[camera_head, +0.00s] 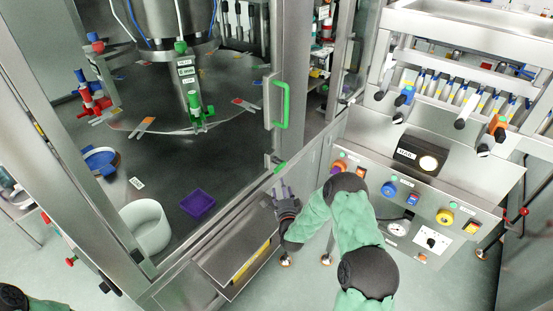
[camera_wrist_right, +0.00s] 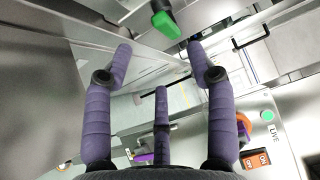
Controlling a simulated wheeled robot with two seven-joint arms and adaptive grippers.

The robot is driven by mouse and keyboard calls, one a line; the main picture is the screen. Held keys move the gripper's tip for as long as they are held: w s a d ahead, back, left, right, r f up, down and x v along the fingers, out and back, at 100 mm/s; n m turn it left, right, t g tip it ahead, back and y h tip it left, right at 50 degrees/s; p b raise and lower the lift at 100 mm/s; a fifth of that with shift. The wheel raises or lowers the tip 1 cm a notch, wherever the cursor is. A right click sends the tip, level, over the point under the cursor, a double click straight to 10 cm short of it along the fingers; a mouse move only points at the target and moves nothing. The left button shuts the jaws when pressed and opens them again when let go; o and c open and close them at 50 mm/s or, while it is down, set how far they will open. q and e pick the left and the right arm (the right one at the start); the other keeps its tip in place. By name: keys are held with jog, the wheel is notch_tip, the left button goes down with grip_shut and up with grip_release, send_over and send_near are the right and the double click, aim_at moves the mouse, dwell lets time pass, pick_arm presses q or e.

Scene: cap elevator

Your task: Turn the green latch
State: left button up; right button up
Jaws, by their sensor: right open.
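The green latch (camera_head: 280,167) is a small piece at the bottom of the glass door frame, below the tall green door handle (camera_head: 283,103). In the right wrist view the green latch (camera_wrist_right: 166,25) has a black upper part and shows at the top, just beyond the fingertips. My right gripper (camera_head: 279,190) is just below the latch in the head view, close to it. In the right wrist view, my right gripper (camera_wrist_right: 160,60) has its purple-grey fingers spread, empty, and apart from the latch. My left gripper is out of view.
A control panel (camera_head: 397,228) with buttons and a dial stands to the right. A purple tray (camera_head: 197,203) and white cylinder (camera_head: 147,228) are inside the cabinet.

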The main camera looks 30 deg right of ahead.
aim_at(279, 170)
jog(key=b+x, duration=0.1)
jog(key=x, duration=1)
jog(key=shift+r+b, duration=0.15)
jog(key=shift+b, duration=0.25)
grip_shut()
